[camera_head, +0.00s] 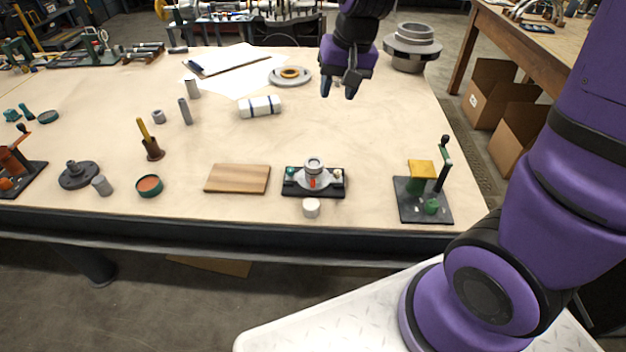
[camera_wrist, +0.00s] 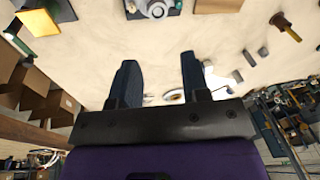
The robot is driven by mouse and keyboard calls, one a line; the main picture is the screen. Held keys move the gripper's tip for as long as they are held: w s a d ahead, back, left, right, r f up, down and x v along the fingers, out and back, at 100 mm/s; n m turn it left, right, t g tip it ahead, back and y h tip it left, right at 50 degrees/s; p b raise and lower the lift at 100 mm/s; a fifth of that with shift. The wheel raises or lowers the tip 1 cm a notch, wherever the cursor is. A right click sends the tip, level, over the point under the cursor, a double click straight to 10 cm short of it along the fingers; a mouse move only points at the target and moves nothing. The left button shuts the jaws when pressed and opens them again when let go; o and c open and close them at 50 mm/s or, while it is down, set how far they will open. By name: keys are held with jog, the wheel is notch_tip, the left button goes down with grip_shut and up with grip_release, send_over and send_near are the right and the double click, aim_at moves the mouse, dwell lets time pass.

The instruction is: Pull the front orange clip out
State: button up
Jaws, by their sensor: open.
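The split casing (camera_head: 314,172) is a light grey round body on a black base plate near the front edge of the table. The front orange clip (camera_head: 312,183) is a small orange-red mark on its near side. The casing also shows at the top edge of the wrist view (camera_wrist: 155,8), partly cut off, and I cannot make out the clip there. My gripper (camera_head: 339,94) is above the back part of the table, well behind the casing and apart from it. In the wrist view its two fingers (camera_wrist: 158,78) are spread with nothing between them.
A wooden board (camera_head: 238,178) lies left of the casing and a white cylinder (camera_head: 311,208) stands in front of it. A green clamp fixture (camera_head: 424,199) stands to the right. A white roll (camera_head: 260,107) and a ringed disc (camera_head: 290,75) lie further back. Bare table separates them.

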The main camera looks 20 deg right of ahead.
jog(key=w+a+f+m+g, duration=0.15)
jog(key=w+f, duration=0.35)
jog(key=f, duration=0.6)
jog(key=h, duration=0.2)
send_near(313, 180)
jog(key=shift+m+g, duration=0.25)
jog(key=shift+g, duration=0.1)
jog(key=f, duration=1)
jog(key=shift+w+d, duration=0.15)
jog(key=shift+w, duration=0.2)
grip_shut()
